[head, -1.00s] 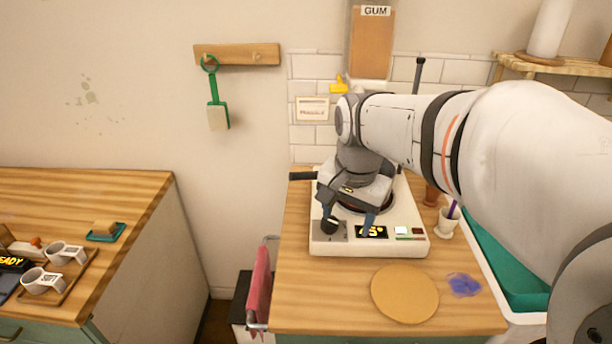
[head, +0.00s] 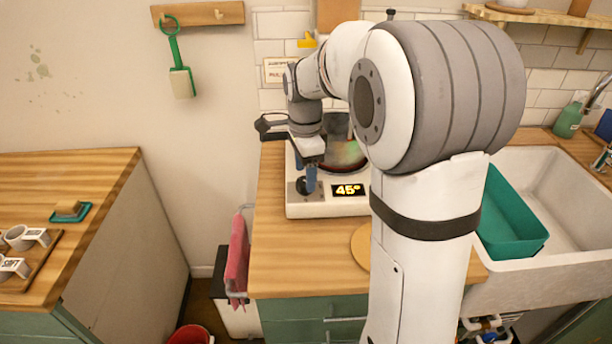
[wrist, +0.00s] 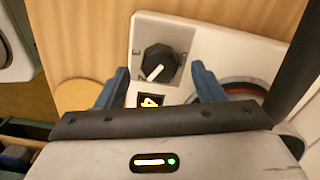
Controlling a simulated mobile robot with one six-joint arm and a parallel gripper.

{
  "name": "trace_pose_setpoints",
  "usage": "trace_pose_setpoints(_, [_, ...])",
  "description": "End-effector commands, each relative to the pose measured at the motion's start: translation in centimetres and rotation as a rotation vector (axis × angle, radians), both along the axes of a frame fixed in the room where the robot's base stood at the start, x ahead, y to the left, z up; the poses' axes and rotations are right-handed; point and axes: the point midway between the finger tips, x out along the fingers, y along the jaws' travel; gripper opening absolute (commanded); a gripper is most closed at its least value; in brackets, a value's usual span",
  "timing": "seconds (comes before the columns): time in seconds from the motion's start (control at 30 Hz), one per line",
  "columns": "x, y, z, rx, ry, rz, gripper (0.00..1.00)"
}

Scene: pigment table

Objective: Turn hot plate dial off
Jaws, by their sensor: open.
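The white hot plate (head: 300,210) stands on the wooden counter, and its lit display (head: 348,190) reads 45°. Its black dial (wrist: 158,60) shows clearly in the wrist view, with a white pointer slanting toward the display and small numbers around it. My gripper (wrist: 160,68) is open, with one blue finger on each side of the dial and gaps on both sides. In the head view my gripper (head: 308,180) is at the front left of the hot plate and partly covers the dial. My arm hides the hot plate's right part.
A glowing red ring (wrist: 243,88) lies close to the right finger. A round wooden board (head: 361,246) is in front, partly behind my arm. A pink towel (head: 237,258) hangs at the counter's left edge. A teal tub (head: 515,222) and the sink (head: 560,200) are right.

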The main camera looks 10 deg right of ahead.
Motion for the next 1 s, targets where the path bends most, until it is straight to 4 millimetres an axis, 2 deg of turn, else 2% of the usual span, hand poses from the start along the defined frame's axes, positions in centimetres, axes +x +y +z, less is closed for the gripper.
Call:
trace_pose_setpoints(0.2, [0.0, 0.0, -1.6, 0.0, 0.0, 0.0, 0.62])
trace_pose_setpoints(0.47, [0.0, -0.1, -1.7, 0.0, -0.001, 0.0, 0.61])
trace_pose_setpoints(1.0, [0.0, -0.1, -1.7, 0.0, -0.001, -0.001, 0.17])
